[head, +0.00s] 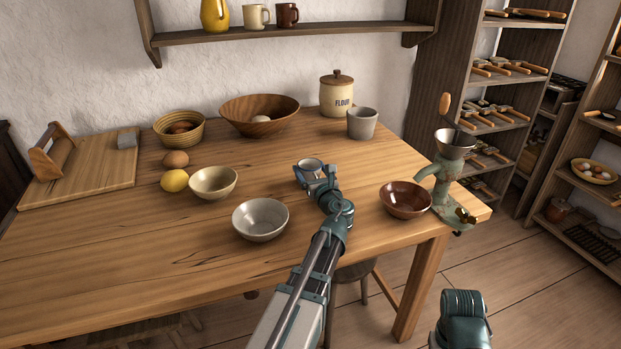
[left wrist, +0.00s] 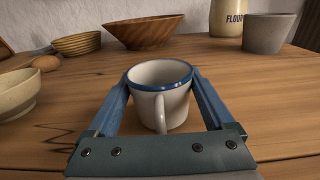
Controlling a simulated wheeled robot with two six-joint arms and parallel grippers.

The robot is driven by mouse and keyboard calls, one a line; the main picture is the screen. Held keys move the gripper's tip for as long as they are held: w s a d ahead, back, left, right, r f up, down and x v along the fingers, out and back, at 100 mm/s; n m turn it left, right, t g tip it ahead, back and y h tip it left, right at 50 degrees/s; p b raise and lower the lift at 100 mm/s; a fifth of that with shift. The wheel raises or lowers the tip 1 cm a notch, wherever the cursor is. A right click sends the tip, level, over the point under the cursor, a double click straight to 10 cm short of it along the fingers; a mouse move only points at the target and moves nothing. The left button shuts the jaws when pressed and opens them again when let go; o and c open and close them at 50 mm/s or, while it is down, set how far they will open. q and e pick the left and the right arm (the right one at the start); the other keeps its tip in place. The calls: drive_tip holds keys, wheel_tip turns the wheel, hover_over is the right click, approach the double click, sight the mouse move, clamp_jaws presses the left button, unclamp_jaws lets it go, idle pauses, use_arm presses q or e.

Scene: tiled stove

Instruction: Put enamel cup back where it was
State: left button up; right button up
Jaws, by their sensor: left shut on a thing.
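The enamel cup (head: 311,164) is white with a blue rim and sits at the middle of the wooden table (head: 130,240). In the left wrist view the enamel cup (left wrist: 160,92) is upright, its handle facing my palm. My left gripper (head: 315,173) is shut on it, and in the left wrist view my left gripper (left wrist: 160,80) has one blue finger on each side of the cup. I cannot tell whether the cup's base touches the table. My right gripper is out of view; only part of my right arm shows at the lower right.
Left of the cup are a pale grey bowl (head: 260,219), a cream bowl (head: 213,182) and a lemon (head: 174,180). Right are a brown bowl (head: 405,199) and a grinder (head: 446,175). Behind are a grey pot (head: 362,123), a flour jar (head: 336,95) and a wooden bowl (head: 258,114). The wall shelf (head: 290,33) holds mugs.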

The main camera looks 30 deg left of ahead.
use_arm(q)
drive_tip(key=shift+f, duration=0.1)
drive_tip(key=shift+f, duration=0.25)
drive_tip(key=o, duration=1.2)
drive_tip(key=shift+r, duration=0.1)
drive_tip(key=shift+c, duration=0.2)
drive_tip(key=shift+r+p, duration=0.25)
drive_tip(key=shift+p, duration=0.05)
drive_tip(key=v, duration=1.2)
drive_tip(key=shift+f, duration=0.1)
